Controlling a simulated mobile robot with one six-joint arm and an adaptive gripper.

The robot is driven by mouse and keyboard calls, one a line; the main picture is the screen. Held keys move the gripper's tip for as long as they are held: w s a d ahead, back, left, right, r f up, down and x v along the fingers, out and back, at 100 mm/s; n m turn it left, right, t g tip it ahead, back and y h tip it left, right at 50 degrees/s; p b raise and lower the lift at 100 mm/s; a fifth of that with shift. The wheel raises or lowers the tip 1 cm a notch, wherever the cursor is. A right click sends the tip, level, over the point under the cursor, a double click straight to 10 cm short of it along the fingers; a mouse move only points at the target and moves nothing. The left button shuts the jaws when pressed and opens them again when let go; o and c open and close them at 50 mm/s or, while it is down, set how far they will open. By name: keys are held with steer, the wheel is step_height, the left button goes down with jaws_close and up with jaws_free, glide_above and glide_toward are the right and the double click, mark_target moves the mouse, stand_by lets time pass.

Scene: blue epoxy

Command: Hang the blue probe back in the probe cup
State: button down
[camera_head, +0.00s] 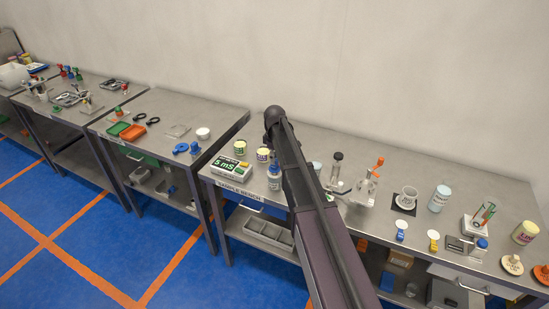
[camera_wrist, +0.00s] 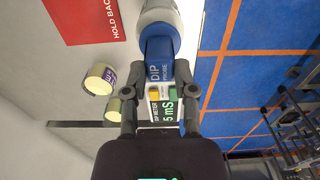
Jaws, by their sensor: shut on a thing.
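In the wrist view, my gripper (camera_wrist: 159,108) is shut on the blue probe (camera_wrist: 159,72), whose blue body carries the words DIP PROBE. A white rounded part with a blue band (camera_wrist: 159,22) shows above the probe's body; I cannot tell if it belongs to the probe. The meter (camera_wrist: 165,108) reading 5 mS shows behind the fingers. In the head view the meter (camera_head: 232,171) stands at the left end of the right bench. I cannot make out the probe cup with certainty in either view.
A blue-and-white bottle (camera_head: 275,178) stands right of the meter, close to my arm. Pale yellow tubs (camera_head: 240,148) stand behind. A red HOLD BACK sheet (camera_wrist: 85,18) shows in the wrist view.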

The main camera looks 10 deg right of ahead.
steer(key=shift+f+b, duration=0.9)
steer(key=shift+f, duration=0.05)
steer(key=shift+c, duration=1.7)
jaws_free()
steer(key=shift+r, duration=0.15)
steer(key=shift+r+p, duration=2.45)
steer(key=shift+p, duration=0.15)
steer(key=shift+f, duration=0.15)
step_height(320, 180, down, 5)
steer(key=b, duration=0.5)
step_height(320, 180, up, 14)
steer(key=p, duration=1.3)
steer(key=shift+f, duration=0.25)
